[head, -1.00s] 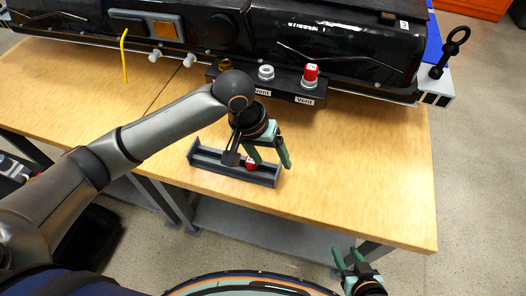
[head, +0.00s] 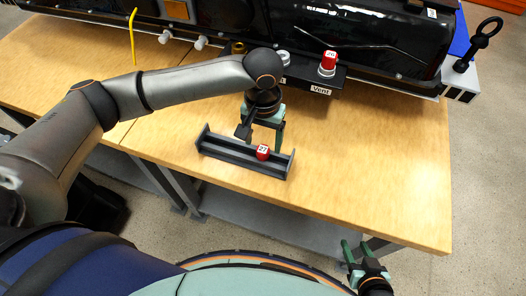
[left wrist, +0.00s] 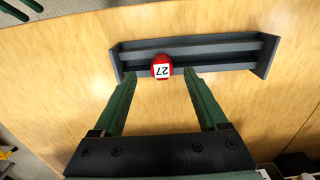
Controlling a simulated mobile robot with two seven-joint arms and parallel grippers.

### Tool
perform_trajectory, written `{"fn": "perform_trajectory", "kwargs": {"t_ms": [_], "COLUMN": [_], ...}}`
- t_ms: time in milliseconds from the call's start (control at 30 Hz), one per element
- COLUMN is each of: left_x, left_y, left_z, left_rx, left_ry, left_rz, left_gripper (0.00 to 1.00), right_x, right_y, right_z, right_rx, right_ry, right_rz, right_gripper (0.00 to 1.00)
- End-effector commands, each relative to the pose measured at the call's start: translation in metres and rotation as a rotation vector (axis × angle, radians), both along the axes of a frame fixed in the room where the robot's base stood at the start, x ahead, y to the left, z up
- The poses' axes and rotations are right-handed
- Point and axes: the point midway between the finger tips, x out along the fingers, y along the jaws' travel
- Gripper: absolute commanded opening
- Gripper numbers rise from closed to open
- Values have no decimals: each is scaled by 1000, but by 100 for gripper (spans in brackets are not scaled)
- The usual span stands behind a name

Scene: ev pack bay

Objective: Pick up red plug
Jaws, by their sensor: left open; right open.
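A red plug with a white label reading 27 (head: 262,152) sits in a dark grey tray (head: 215,148) on the wooden table. It also shows in the left wrist view (left wrist: 161,66), against the tray's near wall. My left gripper (head: 262,146) is open above and behind the tray; in the left wrist view its two green fingers (left wrist: 162,84) point toward the plug, one to each side, with nothing between them. My right gripper (head: 355,250) is open and empty beyond the table's front edge.
A large black battery pack (head: 385,40) fills the back of the table. A yellow hook-shaped piece (head: 133,35) stands at the back left. A black ring-handled tool (head: 480,42) stands at the back right. The table right of the tray (head: 380,170) is clear.

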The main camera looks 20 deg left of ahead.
Motion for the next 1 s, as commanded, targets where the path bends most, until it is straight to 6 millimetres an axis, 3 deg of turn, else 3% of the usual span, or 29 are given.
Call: {"fn": "perform_trajectory", "kwargs": {"t_ms": [300, 567, 1000], "left_x": [5, 5, 5], "left_y": [2, 2, 2], "left_z": [-43, -46, -46], "left_rx": [1, 0, 0], "left_ry": [0, 0, 0], "left_rz": [0, -1, -1], "left_gripper": [76, 76, 28], "right_x": [0, 0, 0], "right_y": [0, 0, 0], "right_z": [-6, -6, -6], "right_rx": [0, 0, 0], "right_ry": [0, 1, 1], "right_rz": [0, 0, 0], "right_gripper": [50, 50, 50]}}
